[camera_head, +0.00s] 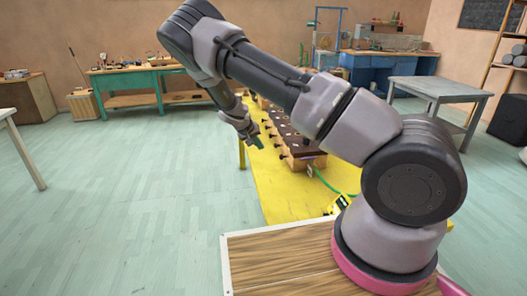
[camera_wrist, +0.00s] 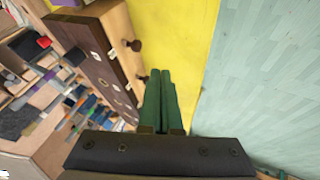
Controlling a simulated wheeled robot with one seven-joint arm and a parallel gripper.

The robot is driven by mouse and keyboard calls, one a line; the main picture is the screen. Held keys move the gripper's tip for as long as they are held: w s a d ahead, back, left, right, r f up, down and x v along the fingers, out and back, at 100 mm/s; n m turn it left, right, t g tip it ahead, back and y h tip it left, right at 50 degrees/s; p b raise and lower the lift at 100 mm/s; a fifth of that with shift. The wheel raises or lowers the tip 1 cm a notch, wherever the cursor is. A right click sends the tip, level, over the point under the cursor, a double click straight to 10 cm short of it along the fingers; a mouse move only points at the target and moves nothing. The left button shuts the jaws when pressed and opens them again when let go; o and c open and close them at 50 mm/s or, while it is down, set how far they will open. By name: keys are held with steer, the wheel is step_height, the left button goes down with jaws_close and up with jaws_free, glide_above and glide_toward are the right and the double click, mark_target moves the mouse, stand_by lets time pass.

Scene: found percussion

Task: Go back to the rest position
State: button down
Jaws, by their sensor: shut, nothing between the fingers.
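My gripper (camera_wrist: 160,98) shows in the wrist view with its two green fingers side by side and touching, with nothing between them. In the head view my gripper (camera_head: 257,142) hangs at the end of my bent arm, over the left edge of the yellow table (camera_head: 275,190). In the wrist view the fingers point along the yellow tabletop (camera_wrist: 185,40), beside a wooden box with a dark top and knobs (camera_wrist: 105,55). The same wooden box (camera_head: 297,152) in the head view lies along the table, partly hidden behind my arm.
A green workbench (camera_head: 140,85) with tools stands at the back left. A blue bench (camera_head: 375,68) and a grey table (camera_head: 435,88) stand at the back right. A green cable (camera_head: 328,185) and a small yellow device (camera_head: 340,204) lie on the yellow table. The floor at left is clear.

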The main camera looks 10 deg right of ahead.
steer(key=s+d+r+m+y, duration=0.1)
steer(key=s+d+r+y, duration=0.1)
steer(key=s+r, duration=0.6)
steer(key=s+d+r+m+y, duration=0.2)
steer(key=s+r+y, duration=0.1)
steer(key=r, duration=1)
steer(key=s+d+r+m+y, duration=0.1)
steer(key=s+r+y, duration=0.1)
steer(key=s+r, duration=0.6)
steer(key=s+r+t, duration=0.1)
steer(key=s+r, duration=0.5)
steer(key=s, duration=0.4)
steer(key=s+d+r+n+t, duration=0.1)
steer(key=s+r, duration=0.6)
steer(key=s, duration=0.2)
steer(key=shift+s+d+r+t+y, duration=0.2)
steer(key=shift+s+d+t+y, duration=0.1)
steer(key=shift+s+t, duration=0.1)
